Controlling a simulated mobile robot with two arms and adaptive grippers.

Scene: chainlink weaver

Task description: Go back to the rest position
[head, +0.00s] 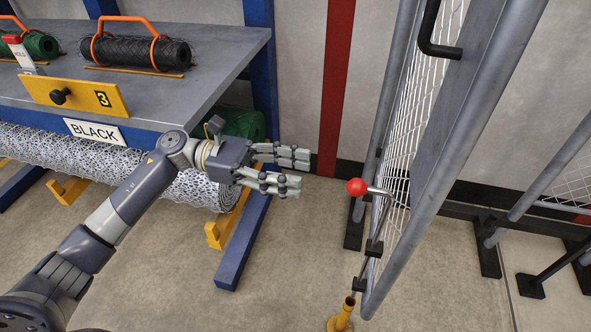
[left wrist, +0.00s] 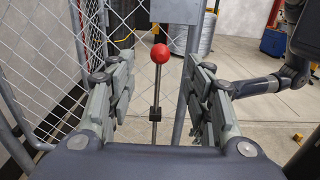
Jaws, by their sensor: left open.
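My left gripper (head: 283,170) reaches in from the left in the head view, in front of the workbench's right end. Its fingers are spread, with nothing between them, and point right toward a lever with a red ball knob (head: 357,187) on the mesh gate. A clear gap lies between the fingertips and the knob. In the left wrist view, the red knob (left wrist: 160,53) stands on its upright rod beyond the open fingers (left wrist: 160,95). In that view a grey arm link shows at the right; my right gripper cannot be made out.
The mesh gate (head: 425,110) with grey posts stands right of the gripper. The grey workbench (head: 215,75) carries black and green wire rolls. A wire mesh roll (head: 100,160) lies below it. A yellow post (head: 342,315) stands at the gate's foot. Bare floor lies between bench and gate.

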